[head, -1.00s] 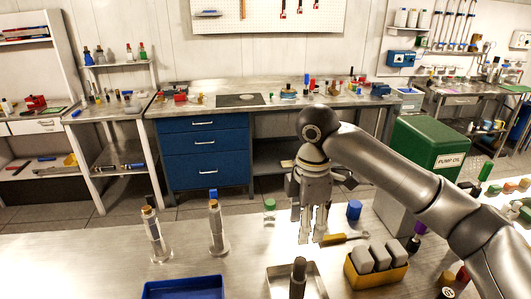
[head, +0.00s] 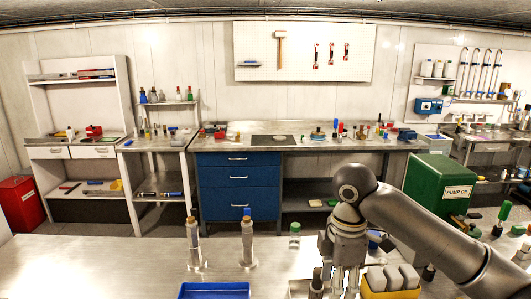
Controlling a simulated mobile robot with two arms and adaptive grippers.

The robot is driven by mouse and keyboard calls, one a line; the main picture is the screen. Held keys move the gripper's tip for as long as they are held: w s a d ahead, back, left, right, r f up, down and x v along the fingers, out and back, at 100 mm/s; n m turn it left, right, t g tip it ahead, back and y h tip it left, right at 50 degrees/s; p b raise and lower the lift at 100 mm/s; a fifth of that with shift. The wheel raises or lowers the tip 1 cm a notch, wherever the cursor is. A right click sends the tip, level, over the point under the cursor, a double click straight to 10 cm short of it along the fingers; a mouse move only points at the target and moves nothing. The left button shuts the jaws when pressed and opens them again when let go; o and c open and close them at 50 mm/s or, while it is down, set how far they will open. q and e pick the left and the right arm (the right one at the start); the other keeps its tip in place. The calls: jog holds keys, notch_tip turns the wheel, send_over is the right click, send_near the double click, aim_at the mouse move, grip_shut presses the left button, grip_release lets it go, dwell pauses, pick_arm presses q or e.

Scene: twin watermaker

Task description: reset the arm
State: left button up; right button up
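My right arm (head: 425,222) comes in from the right over the front bench (head: 110,265). Its gripper (head: 344,284) points down near the bottom edge of the head view. The fingers lie close together, and I cannot tell whether they are open or shut. I see nothing clearly held between them. The fingers are in front of the space between a metal tray (head: 298,288) and a yellow box (head: 400,294) with grey blocks (head: 393,277). Whether they touch anything is unclear. My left gripper is not in view.
Two upright clear cylinders (head: 194,243) (head: 247,243), a blue tray (head: 213,291) and a green-capped jar (head: 295,235) stand left of the gripper. A green pump oil box (head: 440,185) is behind the arm. The bench's left part is clear. Blue drawers (head: 238,187) stand beyond.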

jog(key=s+a+f+m+t+y, duration=0.1)
jog(key=s+a+f+m, duration=0.15)
jog(key=f, duration=0.35)
jog(key=s+a+f+m+y, duration=0.1)
jog(key=s+a+f+y, duration=0.1)
jog(key=s+a+f, duration=0.3)
jog(key=s+a+f+m+t+y, duration=0.1)
jog(key=s+f+m, duration=0.15)
jog(key=f, duration=0.45)
jog(key=s+d+f+m+t+h, duration=0.1)
jog(key=s+d+f+m+h, duration=0.45)
jog(key=s+d+m, duration=0.75)
jog(key=s+d+f+n+g+y+b, duration=0.1)
jog(key=s+f+n+y, duration=0.2)
jog(key=f, duration=2.7)
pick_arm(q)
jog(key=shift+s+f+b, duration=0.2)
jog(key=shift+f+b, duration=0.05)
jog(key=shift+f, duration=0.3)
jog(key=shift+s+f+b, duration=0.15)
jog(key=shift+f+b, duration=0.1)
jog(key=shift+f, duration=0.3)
pick_arm(e)
jog(key=s+d+f+g+h, duration=0.1)
jog(key=s+d+f, duration=0.2)
jog(key=s+f, duration=1.3)
jog(key=shift+s+d, duration=0.2)
jog(key=shift+s, duration=0.4)
